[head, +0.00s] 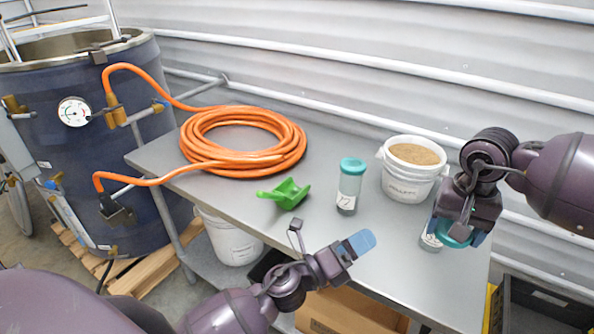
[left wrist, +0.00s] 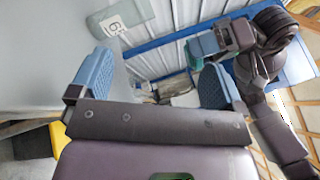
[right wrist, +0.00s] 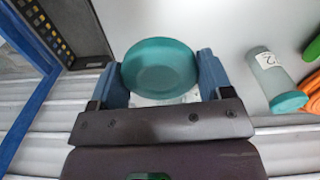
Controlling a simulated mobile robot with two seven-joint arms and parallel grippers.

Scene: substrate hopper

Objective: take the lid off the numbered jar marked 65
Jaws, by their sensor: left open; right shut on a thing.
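The jar marked 65 (left wrist: 118,22) stands on the table, its label readable in the left wrist view. In the head view its lower part (head: 430,241) shows beside my right gripper, which hides the rest. My right gripper (head: 455,230) is shut on a round teal lid (right wrist: 160,68). In the left wrist view that lid (left wrist: 192,55) looks apart from the jar, and no lid shows on the jar. My left gripper (head: 355,245) is open and empty over the table's front edge, to the left of the jar.
Another teal-lidded jar (head: 350,186), its number perhaps 72, stands left of a white bucket (head: 409,185) of brown grains. A green scoop (head: 285,194) and a coiled orange hose (head: 240,140) lie farther left on the grey table (head: 390,270). A dark hopper (head: 70,140) stands at far left.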

